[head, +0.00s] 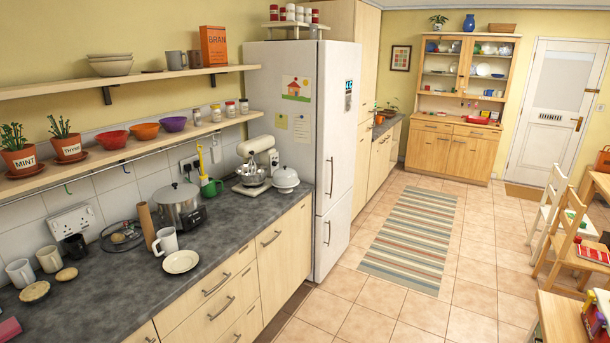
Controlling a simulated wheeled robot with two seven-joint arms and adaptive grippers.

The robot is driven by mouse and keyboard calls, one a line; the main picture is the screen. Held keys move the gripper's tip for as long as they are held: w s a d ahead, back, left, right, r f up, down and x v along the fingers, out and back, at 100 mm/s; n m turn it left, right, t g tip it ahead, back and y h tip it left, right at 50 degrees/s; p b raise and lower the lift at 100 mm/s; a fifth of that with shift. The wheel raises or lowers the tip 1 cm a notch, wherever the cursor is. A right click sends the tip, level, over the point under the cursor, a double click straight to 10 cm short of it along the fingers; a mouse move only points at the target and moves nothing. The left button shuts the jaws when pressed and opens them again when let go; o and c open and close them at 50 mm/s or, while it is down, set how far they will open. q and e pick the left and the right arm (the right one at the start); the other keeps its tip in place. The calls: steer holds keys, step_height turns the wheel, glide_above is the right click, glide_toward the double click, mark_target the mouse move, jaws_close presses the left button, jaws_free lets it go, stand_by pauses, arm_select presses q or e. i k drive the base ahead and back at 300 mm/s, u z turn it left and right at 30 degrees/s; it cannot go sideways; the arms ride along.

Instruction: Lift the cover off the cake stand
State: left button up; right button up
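The cake stand's white domed cover (286,174) has a small knob on top. It is near the far end of the grey counter, beside the stand mixer and close to the fridge. The cover sits on the white cake stand (286,188), whose rim shows just below it. Whatever is under the cover is hidden. Neither of my grippers is in the head view.
A cream stand mixer (256,160) with a metal bowl stands just left of the cake stand. The fridge (300,130) rises behind. The tiled floor in front is clear.

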mark_target(285, 174)
steer(key=i, duration=3.3)
steer(key=u, duration=0.2)
